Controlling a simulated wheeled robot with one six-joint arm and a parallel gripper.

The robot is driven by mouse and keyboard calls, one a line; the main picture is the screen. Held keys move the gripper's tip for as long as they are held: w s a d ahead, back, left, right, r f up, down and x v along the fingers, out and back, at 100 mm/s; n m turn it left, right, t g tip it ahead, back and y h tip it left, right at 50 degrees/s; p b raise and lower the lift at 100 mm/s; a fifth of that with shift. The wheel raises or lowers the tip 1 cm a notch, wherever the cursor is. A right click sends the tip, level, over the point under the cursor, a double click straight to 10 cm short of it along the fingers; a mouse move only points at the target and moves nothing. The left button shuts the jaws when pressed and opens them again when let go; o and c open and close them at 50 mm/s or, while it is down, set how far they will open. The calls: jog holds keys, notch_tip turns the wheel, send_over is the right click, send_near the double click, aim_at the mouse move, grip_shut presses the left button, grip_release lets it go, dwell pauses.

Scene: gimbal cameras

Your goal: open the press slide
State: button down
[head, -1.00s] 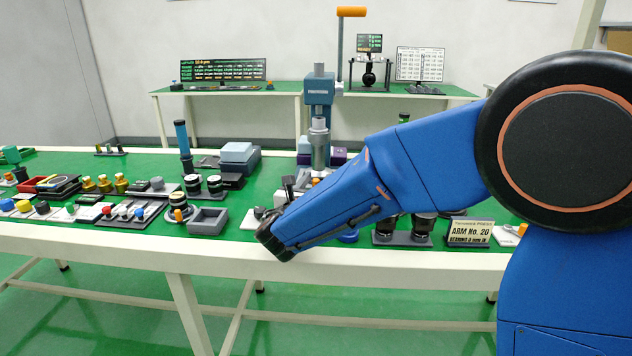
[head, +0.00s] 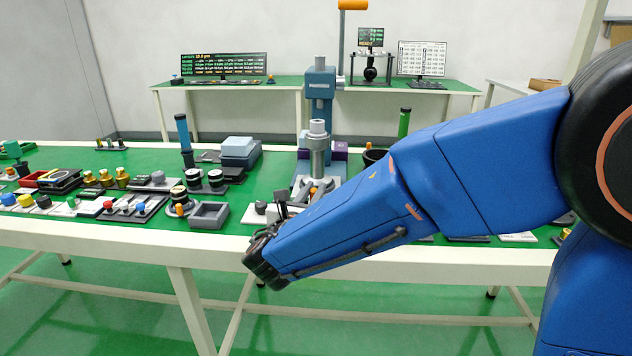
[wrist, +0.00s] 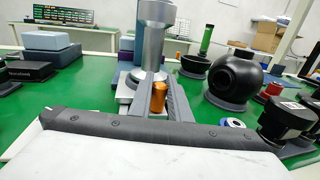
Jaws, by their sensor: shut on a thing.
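The press stands on the green bench, with a blue column (head: 320,88) and a silver ram (head: 317,140). In the wrist view the silver ram (wrist: 153,40) rises just beyond my fingers. A short orange knob (wrist: 159,97) stands upright at its foot, between my two grey fingers. My gripper (wrist: 160,103) is shut on this knob. The head view shows a little orange of the knob (head: 312,189) at the press's front, by the fingers. The slide under the knob is mostly hidden by my gripper and forearm.
Left of the press are blue blocks (head: 238,148) and a grey open tray (head: 208,215). In the wrist view, a black round part (wrist: 235,78) and a black fixture (wrist: 285,120) stand close on the right. The bench's pale front edge (head: 130,245) runs below my wrist.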

jog(key=shift+d+v, duration=0.15)
jog(key=shift+v, duration=0.75)
jog(key=shift+d+v, duration=0.2)
jog(key=shift+v, duration=0.75)
jog(key=shift+d+v, duration=0.15)
jog(key=shift+v, duration=0.75)
jog(key=shift+s, duration=0.1)
jog(key=c, duration=1.6)
grip_release()
jog(key=shift+c, duration=0.2)
jog(key=shift+s, duration=0.1)
jog(key=v, duration=1.7)
jog(key=shift+s, duration=0.2)
jog(key=shift+a, duration=0.1)
